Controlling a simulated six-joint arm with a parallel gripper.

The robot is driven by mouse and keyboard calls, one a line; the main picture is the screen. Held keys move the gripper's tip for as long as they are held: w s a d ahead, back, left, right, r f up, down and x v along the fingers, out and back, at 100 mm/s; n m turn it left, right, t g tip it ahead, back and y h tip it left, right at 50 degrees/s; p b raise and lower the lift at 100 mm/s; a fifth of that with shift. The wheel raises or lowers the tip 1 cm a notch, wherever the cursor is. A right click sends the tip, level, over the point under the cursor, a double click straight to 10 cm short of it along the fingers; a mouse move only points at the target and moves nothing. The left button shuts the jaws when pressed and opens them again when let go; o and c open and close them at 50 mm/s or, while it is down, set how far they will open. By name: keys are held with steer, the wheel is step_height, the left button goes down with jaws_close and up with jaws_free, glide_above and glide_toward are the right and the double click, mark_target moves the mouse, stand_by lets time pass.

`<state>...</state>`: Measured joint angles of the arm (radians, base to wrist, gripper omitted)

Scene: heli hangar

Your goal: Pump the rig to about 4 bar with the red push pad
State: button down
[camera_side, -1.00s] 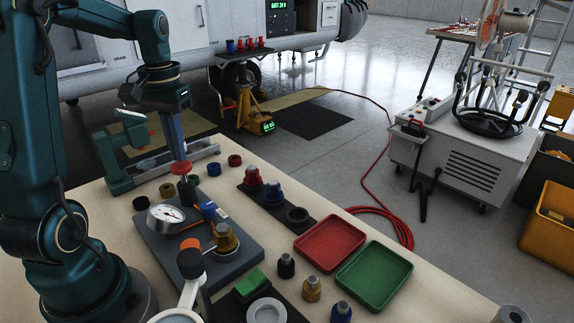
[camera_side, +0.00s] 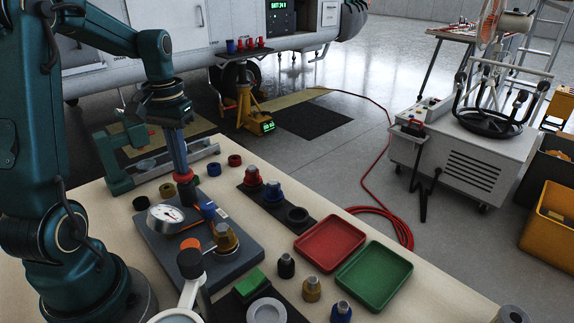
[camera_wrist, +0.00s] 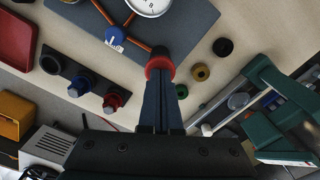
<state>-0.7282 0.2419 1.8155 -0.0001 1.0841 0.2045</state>
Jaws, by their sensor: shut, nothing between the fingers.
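The rig is a dark grey plate (camera_side: 225,262) on the bench, carrying a white dial gauge (camera_side: 165,216), copper pipes, a blue knob (camera_side: 207,210) and a brass fitting (camera_side: 226,238). The red push pad (camera_side: 185,176) sits on a black pump body (camera_side: 188,193) at the plate's back edge. My gripper (camera_side: 182,172) points down, shut and empty, its fingertips on the pad, which looks pressed low. The wrist view shows the fingertips (camera_wrist: 160,80) against the red pad (camera_wrist: 160,66). The gauge (camera_wrist: 150,3) is cut off there, and its needle is too small to read in the side view.
A green vise-like tool (camera_side: 120,165) stands behind my gripper. Loose rings, including a red one (camera_side: 235,160), lie close to the pump. Red (camera_side: 331,242) and green (camera_side: 374,276) trays and a holder with red and blue connectors (camera_side: 273,192) stand to the right.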

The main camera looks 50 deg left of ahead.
steer(key=shift+f, duration=0.4)
steer(key=shift+r, duration=1.5)
steer(key=shift+f, duration=0.25)
steer(key=shift+r, duration=0.3)
stand_by(0.8)
steer(key=shift+f, duration=0.3)
stand_by(0.4)
steer(key=shift+r, duration=0.25)
stand_by(1.3)
steer(key=shift+f, duration=0.2)
stand_by(0.5)
